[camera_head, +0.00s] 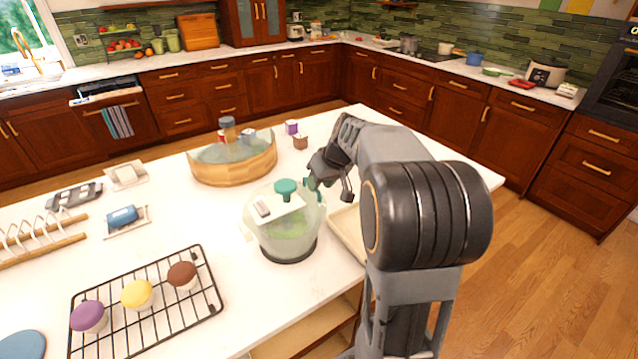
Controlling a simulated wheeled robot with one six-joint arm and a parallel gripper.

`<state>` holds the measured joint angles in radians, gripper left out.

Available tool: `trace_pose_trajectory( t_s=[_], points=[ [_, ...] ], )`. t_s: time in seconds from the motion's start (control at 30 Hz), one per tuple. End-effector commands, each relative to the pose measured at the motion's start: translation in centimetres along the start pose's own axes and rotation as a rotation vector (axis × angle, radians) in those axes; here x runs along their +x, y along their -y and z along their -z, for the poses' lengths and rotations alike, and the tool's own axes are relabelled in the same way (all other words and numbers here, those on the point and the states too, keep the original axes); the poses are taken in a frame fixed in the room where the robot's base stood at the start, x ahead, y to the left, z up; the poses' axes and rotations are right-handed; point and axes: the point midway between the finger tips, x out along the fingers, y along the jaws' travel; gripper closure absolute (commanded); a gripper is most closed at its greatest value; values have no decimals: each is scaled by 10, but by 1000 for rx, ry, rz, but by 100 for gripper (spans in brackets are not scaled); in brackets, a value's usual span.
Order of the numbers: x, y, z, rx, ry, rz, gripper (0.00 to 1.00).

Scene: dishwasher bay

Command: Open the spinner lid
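The salad spinner (284,225) stands upright on the white island, a translucent bowl with a dark base and something green inside. Its pale lid (276,209) carries a green knob (286,187) and a small grey piece on its left. The lid appears to lie on top of the bowl. My gripper (332,188) is at the right side of the spinner, close to the lid's rim. Its fingers look spread with nothing clearly between them. I cannot tell whether a finger touches the spinner. My arm hides part of the island to the right.
A wooden-based bowl (236,170) with jars stands behind the spinner. Small purple and brown boxes (300,142) are behind my gripper. A black rack (150,300) with cupcakes is front left. A pale tray (347,230) lies right of the spinner. Free countertop lies left of the spinner.

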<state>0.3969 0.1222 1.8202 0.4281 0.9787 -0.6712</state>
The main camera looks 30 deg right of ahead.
Motion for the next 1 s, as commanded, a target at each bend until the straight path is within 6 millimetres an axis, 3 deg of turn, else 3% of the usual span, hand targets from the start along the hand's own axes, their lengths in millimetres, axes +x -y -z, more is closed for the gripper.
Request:
trace_pose_trajectory(
  t_s=[0.2,0.53,0.9,1.0],
  points=[
    [12,0,0,0,0,-1,62],
    [14,0,0,1,0,-1,63],
    [14,0,0,1,0,-1,98],
    [14,0,0,1,0,-1,100]
  ],
)
